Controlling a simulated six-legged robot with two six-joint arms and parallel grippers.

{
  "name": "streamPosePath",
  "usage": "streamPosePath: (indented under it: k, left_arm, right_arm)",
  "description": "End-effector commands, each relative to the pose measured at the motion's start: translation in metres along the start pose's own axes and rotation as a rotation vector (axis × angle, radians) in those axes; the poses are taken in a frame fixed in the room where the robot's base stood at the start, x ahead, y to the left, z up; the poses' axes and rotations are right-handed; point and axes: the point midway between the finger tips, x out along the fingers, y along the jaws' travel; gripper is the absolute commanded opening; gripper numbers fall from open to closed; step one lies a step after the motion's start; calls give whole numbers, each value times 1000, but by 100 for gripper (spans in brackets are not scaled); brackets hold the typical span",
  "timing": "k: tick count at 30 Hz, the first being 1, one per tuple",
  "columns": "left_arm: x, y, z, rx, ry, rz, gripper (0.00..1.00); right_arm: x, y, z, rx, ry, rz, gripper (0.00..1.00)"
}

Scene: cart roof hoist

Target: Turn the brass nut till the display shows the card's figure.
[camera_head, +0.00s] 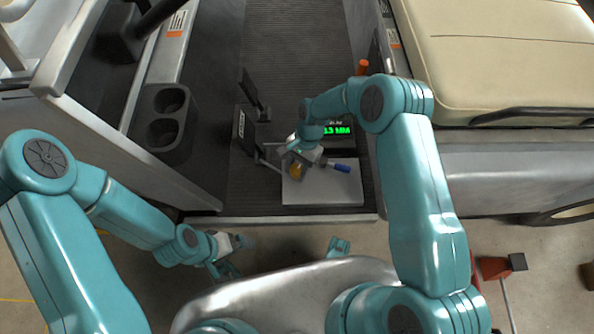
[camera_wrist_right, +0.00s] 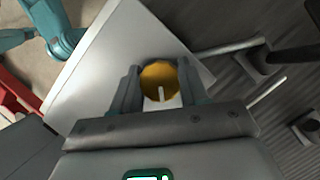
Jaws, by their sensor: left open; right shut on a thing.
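The brass nut (camera_head: 296,170) sits over the pale plate (camera_head: 325,192) on the cart floor. In the right wrist view the brass nut (camera_wrist_right: 158,80) is round, with a pale mark on its face, and lies between the two fingers. My right gripper (camera_head: 299,164) is shut on it. The display (camera_head: 337,130) glows green behind my right arm; its first part is hidden and "3 MM" shows at the end. My left gripper (camera_head: 240,257) is open and empty, low at the left, outside the cart floor's edge. I cannot make out a card with a figure.
Two dark pedals (camera_head: 243,130) stand left of the plate. A cup holder (camera_head: 165,120) is at the left, a cream seat (camera_head: 500,55) at the upper right. A red tool (camera_head: 495,267) lies at the lower right.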

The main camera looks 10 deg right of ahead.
Motion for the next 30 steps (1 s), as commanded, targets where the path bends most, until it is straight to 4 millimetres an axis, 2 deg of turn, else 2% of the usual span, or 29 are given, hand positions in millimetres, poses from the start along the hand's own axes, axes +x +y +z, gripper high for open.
streamPosePath:
  k: [3,15,30]
  left_arm:
    - [11,-4,0,0,0,0,100]
    - [25,-12,-5,-12,12,-1,100]
    - [31,-16,-8,-18,18,-2,100]
  right_arm:
    - [4,-1,0,-103,-1,43,13]
    - [2,0,1,-414,-2,172,13]
    - [1,0,1,-588,-3,245,13]
